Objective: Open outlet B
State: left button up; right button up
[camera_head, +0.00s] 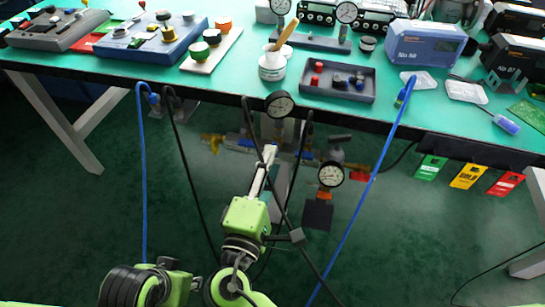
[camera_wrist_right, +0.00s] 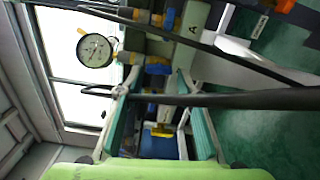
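My right gripper (camera_head: 269,152) reaches in below the table edge, toward the pipework. In the right wrist view its two fingers (camera_wrist_right: 157,82) stand apart with a gap between them. A blue valve body with a yellow part (camera_wrist_right: 162,130) shows in that gap, with no clear grip on it. The pipe manifold (camera_head: 240,140) under the table is partly hidden by the arm and cables. Blue and orange fittings (camera_wrist_right: 160,17) lie beyond the fingertips. I cannot tell which outlet is B; a grey block nearby carries a small letter, seemingly A (camera_wrist_right: 193,28). My left gripper is not in view.
Dark cables (camera_wrist_right: 230,100) cross close in front of the fingers. Gauges hang near the pipework, one on the right (camera_head: 331,174) and one at the table edge (camera_head: 279,104). A blue cable (camera_head: 365,195) hangs to the right. The green table (camera_head: 150,70) overhangs above.

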jog(key=v, duration=0.9)
jog(key=shift+s, duration=0.4)
jog(key=shift+a, duration=0.15)
